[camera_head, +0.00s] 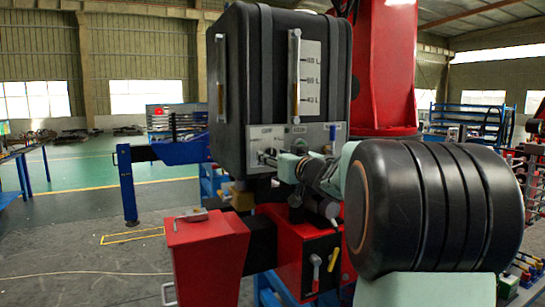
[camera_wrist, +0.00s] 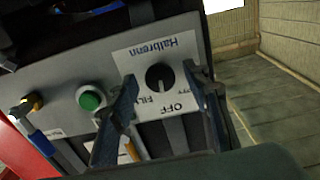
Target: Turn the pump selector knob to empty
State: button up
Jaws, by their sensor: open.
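The pump selector knob (camera_wrist: 159,77) is round and black, on a white label plate (camera_wrist: 150,50) that appears upside down in the wrist view. I read "OFF" and "FILL" on the plate; another word is partly covered by the right finger. A pale mark on the knob seems to point toward "OFF". My gripper (camera_wrist: 161,74) is open, with one finger on each side of the knob in the picture. I cannot tell whether either touches it.
In the wrist view a green button (camera_wrist: 90,98) and a blue-handled valve (camera_wrist: 40,140) share the panel. In the head view the black tank (camera_head: 232,90) rises above, a red stand (camera_head: 205,250) is below, and red and yellow levers (camera_head: 316,272) are lower right.

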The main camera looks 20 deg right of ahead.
jog(key=c, duration=1.1)
jog(key=shift+c, duration=0.2)
jog(key=shift+n, duration=0.3)
jog(key=n+b, duration=0.1)
jog(key=n, duration=0.4)
jog(key=shift+n, duration=0.3)
jog(key=n+b, duration=0.1)
jog(key=n, duration=0.3)
jog(key=shift+b, duration=0.35)
jog(key=o, duration=1.1)
